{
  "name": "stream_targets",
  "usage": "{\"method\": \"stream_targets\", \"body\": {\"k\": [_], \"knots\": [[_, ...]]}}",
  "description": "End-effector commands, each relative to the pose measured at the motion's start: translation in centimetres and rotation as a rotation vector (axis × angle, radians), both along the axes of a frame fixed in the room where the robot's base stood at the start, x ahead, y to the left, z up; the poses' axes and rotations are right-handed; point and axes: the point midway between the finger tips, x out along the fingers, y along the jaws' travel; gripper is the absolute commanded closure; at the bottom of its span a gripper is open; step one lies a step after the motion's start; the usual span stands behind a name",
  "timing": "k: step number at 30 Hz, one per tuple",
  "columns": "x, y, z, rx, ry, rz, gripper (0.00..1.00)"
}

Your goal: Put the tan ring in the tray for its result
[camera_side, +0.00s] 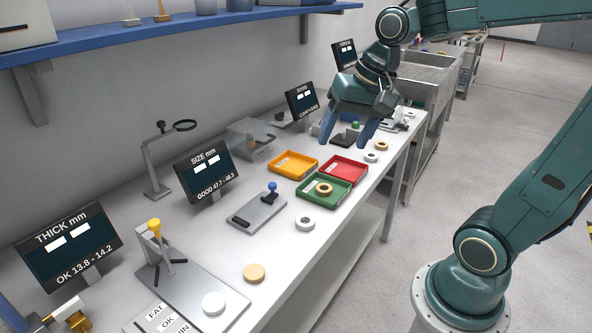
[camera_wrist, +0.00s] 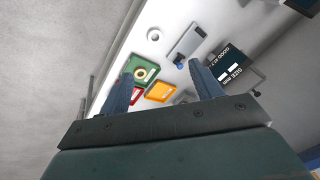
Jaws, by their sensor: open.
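A tan ring (camera_side: 324,188) lies in the green tray (camera_side: 313,202); the wrist view shows it there too (camera_wrist: 141,74). A second tan ring (camera_side: 382,145) lies on the bench near its right edge, and a tan disc-like piece (camera_side: 254,273) lies at the front. The orange tray (camera_side: 293,166) and red tray (camera_side: 346,166) sit behind the green one and show no ring. My gripper (camera_side: 347,134) is open and empty, raised above the bench beyond the trays. In the wrist view its fingers (camera_wrist: 162,75) are spread apart.
White rings (camera_side: 305,224) and (camera_side: 370,157) and a white disc (camera_side: 213,303) lie along the bench. A thickness gauge (camera_side: 157,245), size gauge (camera_side: 258,210), magnifier stand (camera_side: 155,165) and display screens (camera_side: 205,170) stand behind. A blue shelf (camera_side: 180,32) runs above.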

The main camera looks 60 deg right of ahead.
Motion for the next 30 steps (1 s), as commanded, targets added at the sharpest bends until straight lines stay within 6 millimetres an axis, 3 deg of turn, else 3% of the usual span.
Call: {"method": "stream_targets", "body": {"k": [6, 15, 30], "knots": [[-4.3, 2.6, 0.6, -0.134, -0.078, 0.275, 0.35], [-8.8, 4.1, 0.0, -0.288, -0.159, 0.575, 0.35], [-9.8, 4.2, -0.3, -0.329, -0.177, 0.651, 0.35]]}}
